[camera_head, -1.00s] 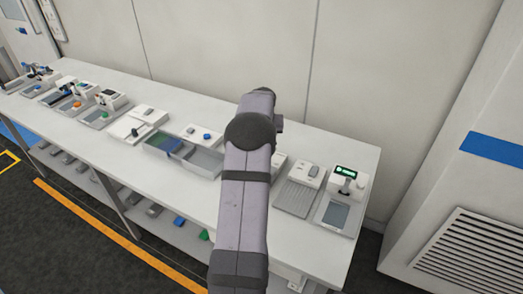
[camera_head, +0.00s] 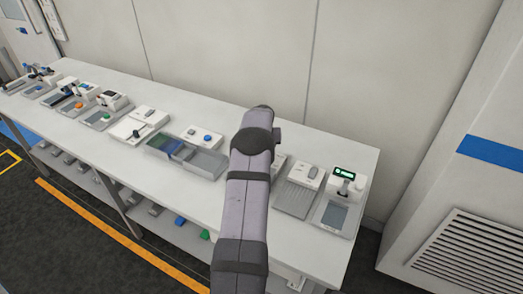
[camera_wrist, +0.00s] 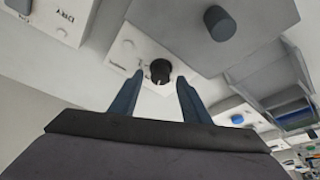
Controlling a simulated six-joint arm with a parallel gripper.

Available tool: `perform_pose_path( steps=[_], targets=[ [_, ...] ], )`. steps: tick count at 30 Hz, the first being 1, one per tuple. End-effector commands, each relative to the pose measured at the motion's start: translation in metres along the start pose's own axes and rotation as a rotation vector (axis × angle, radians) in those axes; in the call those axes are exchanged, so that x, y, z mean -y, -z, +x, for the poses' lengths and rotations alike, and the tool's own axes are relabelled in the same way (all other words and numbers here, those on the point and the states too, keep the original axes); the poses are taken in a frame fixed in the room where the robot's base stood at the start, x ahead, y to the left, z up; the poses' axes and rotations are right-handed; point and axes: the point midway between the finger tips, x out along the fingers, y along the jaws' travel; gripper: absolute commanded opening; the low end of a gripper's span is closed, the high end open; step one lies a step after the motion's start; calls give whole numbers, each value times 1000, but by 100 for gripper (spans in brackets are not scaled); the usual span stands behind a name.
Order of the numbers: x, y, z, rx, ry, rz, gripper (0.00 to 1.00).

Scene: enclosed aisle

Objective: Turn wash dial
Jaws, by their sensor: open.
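A black round dial (camera_wrist: 160,70) with a pale pointer mark sits on a white panel in the wrist view. Small print beside it is too blurred to read, so I cannot tell for sure that it is the wash dial. My gripper (camera_wrist: 160,79) is open, with its two dark blue fingers pointing toward the dial. The dial appears between the fingertips and beyond them; I see no contact. In the head view my arm covers the gripper and the part of the bench behind it, and this dial cannot be made out.
A blue button (camera_wrist: 237,118) is farther right. The long white bench (camera_head: 262,228) carries several devices, including one with a lit green display (camera_head: 344,173). A wall rises behind.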

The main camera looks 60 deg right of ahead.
Motion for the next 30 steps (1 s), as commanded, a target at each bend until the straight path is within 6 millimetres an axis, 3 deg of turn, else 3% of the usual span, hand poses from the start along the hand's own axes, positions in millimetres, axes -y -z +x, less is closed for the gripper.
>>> perform_pose_path(
  steps=[14,19,30],
  targets=[
    [0,0,8,0,0,0,43],
    [0,0,8,0,0,0,2],
    [0,-1,9,0,15,-36,2]
  ],
)
